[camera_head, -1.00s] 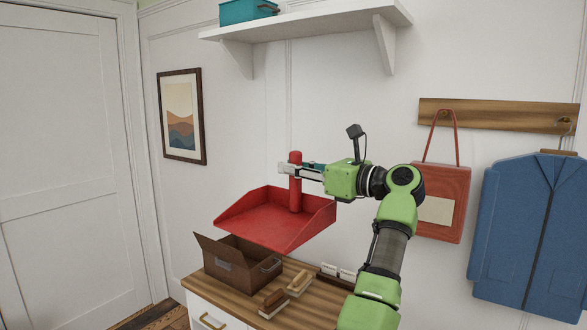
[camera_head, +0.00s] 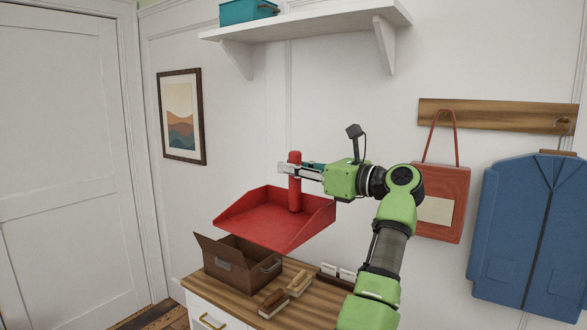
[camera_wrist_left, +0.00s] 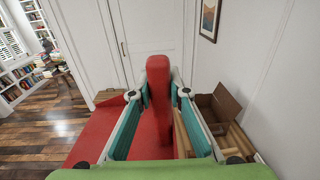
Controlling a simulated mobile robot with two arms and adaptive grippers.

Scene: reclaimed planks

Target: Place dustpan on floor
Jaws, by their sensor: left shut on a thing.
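The red dustpan (camera_head: 270,218) has a wide, shallow pan and an upright red handle (camera_head: 295,185). It hangs in the air above a wooden-topped cabinet, its pan roughly level. My left gripper (camera_head: 290,170) is shut on the handle near its top. In the left wrist view the handle (camera_wrist_left: 159,85) stands between the two fingers, and part of the red pan (camera_wrist_left: 95,135) shows beneath. The plank floor (camera_head: 165,319) shows only as a small patch at the lower left of the head view. More bare floor (camera_wrist_left: 40,115) shows in the wrist view. My right gripper is not in view.
The cabinet top (camera_head: 318,305) holds an open brown box (camera_head: 235,265) and brushes (camera_head: 298,284). A white shelf (camera_head: 320,24) with a teal box (camera_head: 247,11) is above. A red bag (camera_head: 440,195) and blue jacket (camera_head: 525,235) hang right. A white door (camera_head: 65,170) is left.

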